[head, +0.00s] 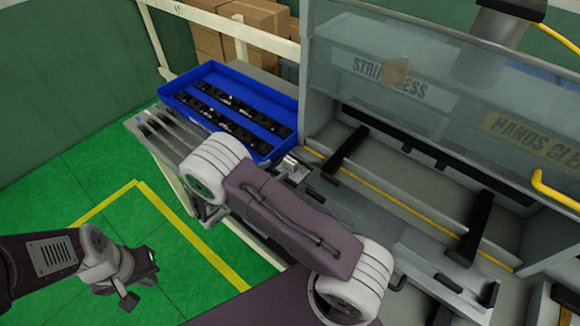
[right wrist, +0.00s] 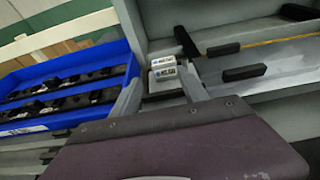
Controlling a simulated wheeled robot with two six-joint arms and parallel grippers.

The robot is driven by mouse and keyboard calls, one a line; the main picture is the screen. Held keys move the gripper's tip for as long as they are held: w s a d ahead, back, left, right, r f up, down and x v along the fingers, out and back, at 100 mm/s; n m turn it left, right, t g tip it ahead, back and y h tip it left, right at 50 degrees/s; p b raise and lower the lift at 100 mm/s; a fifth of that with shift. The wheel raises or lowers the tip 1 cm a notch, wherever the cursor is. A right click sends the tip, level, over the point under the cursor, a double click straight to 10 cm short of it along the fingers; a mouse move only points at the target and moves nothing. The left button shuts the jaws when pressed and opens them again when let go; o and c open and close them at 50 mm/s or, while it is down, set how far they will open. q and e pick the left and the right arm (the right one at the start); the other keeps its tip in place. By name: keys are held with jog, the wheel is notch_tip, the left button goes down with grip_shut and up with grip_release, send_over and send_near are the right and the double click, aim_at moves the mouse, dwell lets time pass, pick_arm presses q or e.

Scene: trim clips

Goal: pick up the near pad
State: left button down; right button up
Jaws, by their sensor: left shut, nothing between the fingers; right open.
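Two small pale blocks with dark lettering lie one in front of the other in the right wrist view; the lower one, which I take as the near pad (right wrist: 163,75), is just below the far pad (right wrist: 162,62). My right gripper (right wrist: 162,88) is open, with a grey finger on either side of the blocks' line and the purple wrist part below. I cannot tell its height above them. In the head view my right arm covers much of this spot. My left gripper (head: 143,284) is shut and empty over the green floor at lower left.
A blue tray (head: 188,82) of black clips stands left of the pads. A grey fixture with black bars (head: 350,146) and a clear guard (head: 400,65) is on the right. A yellow handle (head: 553,190) sticks out at far right. The left floor (head: 50,180) is clear.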

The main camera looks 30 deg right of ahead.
aim_at(287, 164)
jog(key=d+p, duration=0.1)
jog(key=d, duration=0.2)
jog(key=shift+d+f+p, duration=0.2)
jog(key=shift+d+p, duration=0.05)
jog(key=shift+p, duration=0.15)
jog(key=shift+f+x, duration=0.2)
jog(key=shift+x, duration=0.8)
jog(key=shift+w+a+f, duration=0.1)
jog(key=shift+w+f, duration=0.05)
jog(key=shift+w, duration=0.1)
jog(key=shift+a, duration=0.1)
jog(key=shift+c, duration=1.2)
jog(key=shift+s, duration=0.1)
grip_shut()
